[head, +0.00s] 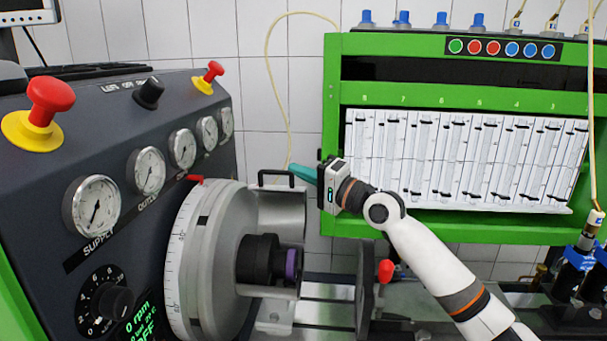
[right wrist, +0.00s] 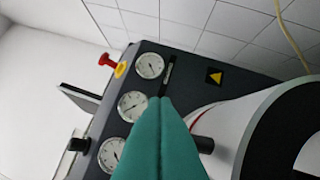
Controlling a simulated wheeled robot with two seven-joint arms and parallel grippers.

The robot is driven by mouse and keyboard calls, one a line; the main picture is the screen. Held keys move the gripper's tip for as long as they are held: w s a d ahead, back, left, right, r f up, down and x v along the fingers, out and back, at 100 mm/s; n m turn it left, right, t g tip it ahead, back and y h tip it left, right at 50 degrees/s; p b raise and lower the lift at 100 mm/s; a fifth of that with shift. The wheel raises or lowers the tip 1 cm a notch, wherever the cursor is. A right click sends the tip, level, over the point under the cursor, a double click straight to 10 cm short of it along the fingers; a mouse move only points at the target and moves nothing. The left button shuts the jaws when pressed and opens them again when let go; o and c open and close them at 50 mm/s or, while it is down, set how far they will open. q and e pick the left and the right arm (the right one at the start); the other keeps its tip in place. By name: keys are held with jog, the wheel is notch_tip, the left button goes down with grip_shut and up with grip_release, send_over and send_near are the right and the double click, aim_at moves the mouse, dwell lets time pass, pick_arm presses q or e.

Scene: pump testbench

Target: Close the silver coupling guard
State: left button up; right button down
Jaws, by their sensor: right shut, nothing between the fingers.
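The silver coupling guard (head: 286,213) stands raised behind the coupling, with a black handle (head: 277,174) along its top edge. The black and purple coupling (head: 291,264) is exposed in front of it, beside the large graduated wheel (head: 190,265). My right gripper (head: 292,169) comes in from the right, with its teal fingers pointing left at about the height of the handle. The fingers are shut and empty; the head view does not settle whether they touch the handle. The shut fingers fill the middle of the right wrist view (right wrist: 162,100). My left gripper is not in view.
The dark control panel (head: 150,100) with gauges, red knobs (head: 50,95) and a dial stands at the left. A green-framed rack of measuring tubes (head: 460,160) stands behind my right arm. A dark upright plate (head: 368,285) with a red knob stands right of the coupling.

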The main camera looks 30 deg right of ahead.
jog(key=shift+s+a+f+p, duration=0.1)
jog(key=shift+s+a+p, duration=0.35)
jog(key=shift+s+a, duration=0.5)
jog(key=shift+s+d, duration=0.1)
jog(key=shift+s, duration=0.05)
